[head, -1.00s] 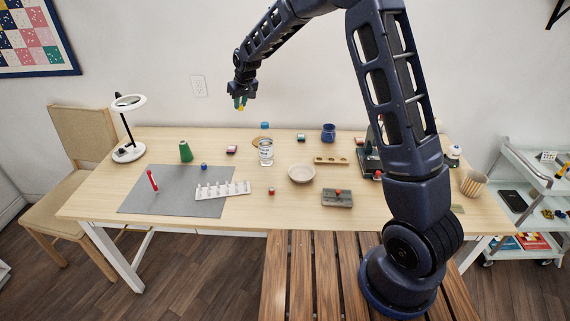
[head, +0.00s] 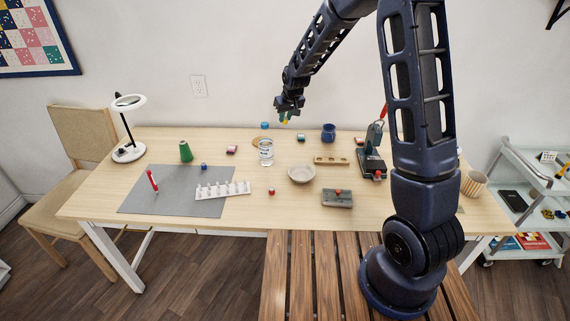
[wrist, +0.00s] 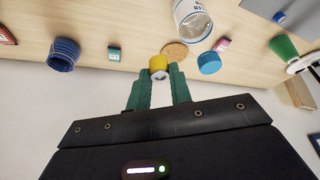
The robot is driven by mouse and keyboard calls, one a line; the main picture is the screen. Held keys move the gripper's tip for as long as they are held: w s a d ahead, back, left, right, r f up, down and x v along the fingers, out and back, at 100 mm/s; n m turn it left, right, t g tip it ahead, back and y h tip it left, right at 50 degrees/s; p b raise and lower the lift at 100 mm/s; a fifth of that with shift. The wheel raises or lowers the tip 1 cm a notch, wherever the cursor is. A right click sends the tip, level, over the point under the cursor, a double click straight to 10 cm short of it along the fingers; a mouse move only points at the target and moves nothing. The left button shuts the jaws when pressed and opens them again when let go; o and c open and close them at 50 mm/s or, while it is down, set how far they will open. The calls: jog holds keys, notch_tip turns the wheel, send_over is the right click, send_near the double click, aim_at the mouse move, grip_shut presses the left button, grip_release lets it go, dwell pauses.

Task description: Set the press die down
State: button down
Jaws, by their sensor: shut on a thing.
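The press die is a small yellow piece with a grey end (wrist: 159,65), held between the green fingertips of my gripper (wrist: 158,72) in the wrist view. In the head view my gripper (head: 286,116) is high above the back of the table, with only a speck of yellow showing at its tips. The die touches nothing but the fingers. A dark press with a red lever (head: 372,163) stands at the right of the table. A wooden block with several holes (head: 331,160) lies left of the press.
A glass jar (head: 266,155), a blue cup (head: 328,132) and a bowl (head: 302,174) stand mid-table. A white pegged rack (head: 222,191) overlaps the grey mat (head: 150,200).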

notch_tip(320, 180, down, 21)
jog(key=shift+r, duration=0.2)
dwell(0.5)
jog(key=shift+f, duration=0.1)
jog(key=c, duration=1.3)
grip_release()
jog(key=shift+o, duration=0.2)
